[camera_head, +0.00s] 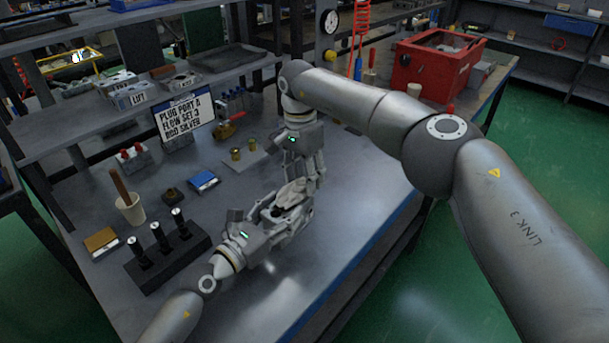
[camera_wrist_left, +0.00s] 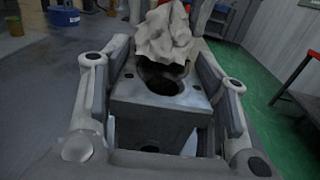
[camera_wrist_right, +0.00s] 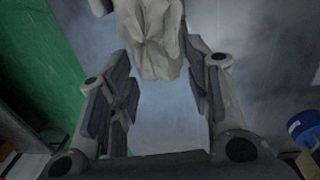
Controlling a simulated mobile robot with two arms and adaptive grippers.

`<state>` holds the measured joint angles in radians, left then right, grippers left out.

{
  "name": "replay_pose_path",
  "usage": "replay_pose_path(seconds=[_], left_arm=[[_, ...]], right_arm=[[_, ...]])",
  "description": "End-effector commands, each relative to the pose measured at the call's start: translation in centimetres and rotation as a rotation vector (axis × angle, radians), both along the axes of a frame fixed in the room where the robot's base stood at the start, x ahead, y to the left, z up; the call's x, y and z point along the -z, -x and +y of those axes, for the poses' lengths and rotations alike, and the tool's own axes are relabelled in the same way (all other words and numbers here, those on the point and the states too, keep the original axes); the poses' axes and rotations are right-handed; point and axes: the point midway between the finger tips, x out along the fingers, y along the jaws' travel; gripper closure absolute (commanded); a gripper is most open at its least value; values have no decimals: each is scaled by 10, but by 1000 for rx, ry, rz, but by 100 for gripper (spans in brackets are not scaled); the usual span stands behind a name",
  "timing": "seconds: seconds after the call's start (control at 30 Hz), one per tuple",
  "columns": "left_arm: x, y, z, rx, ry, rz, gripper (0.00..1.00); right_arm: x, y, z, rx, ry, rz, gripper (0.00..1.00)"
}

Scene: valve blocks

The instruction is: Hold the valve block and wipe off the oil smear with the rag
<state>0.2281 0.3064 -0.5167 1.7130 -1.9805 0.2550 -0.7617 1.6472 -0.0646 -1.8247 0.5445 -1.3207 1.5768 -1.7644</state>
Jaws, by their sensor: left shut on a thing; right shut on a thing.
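My left gripper (camera_head: 285,212) is shut on the grey metal valve block (camera_wrist_left: 160,112), one finger on each side, low over the bench. The block has a round bore on top. A dark patch (camera_wrist_left: 155,75) shows behind the bore, partly under the rag; I cannot tell smear from shadow. My right gripper (camera_head: 315,178) reaches down from above, shut on the crumpled pale rag (camera_wrist_left: 165,38). The rag hangs at the block's far top edge, touching or nearly touching it. It also shows in the right wrist view (camera_wrist_right: 150,38), where the block is hidden.
A sign (camera_head: 185,117) stands at the back of the bench. A black rack with several cylinders (camera_head: 165,250), a cup (camera_head: 131,210), a blue box (camera_head: 203,181) and a tan box (camera_head: 101,241) stand left. A red bin (camera_head: 430,70) is at the back right. The bench's front right is clear.

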Motion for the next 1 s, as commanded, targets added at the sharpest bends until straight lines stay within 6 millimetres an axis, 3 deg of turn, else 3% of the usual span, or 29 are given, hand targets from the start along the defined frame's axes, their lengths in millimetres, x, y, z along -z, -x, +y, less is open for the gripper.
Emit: replay_pose_path(seconds=[1.0], left_arm=[[0,0,1,-1,-1,0,100]], right_arm=[[6,-9,-8,0,0,1,73]])
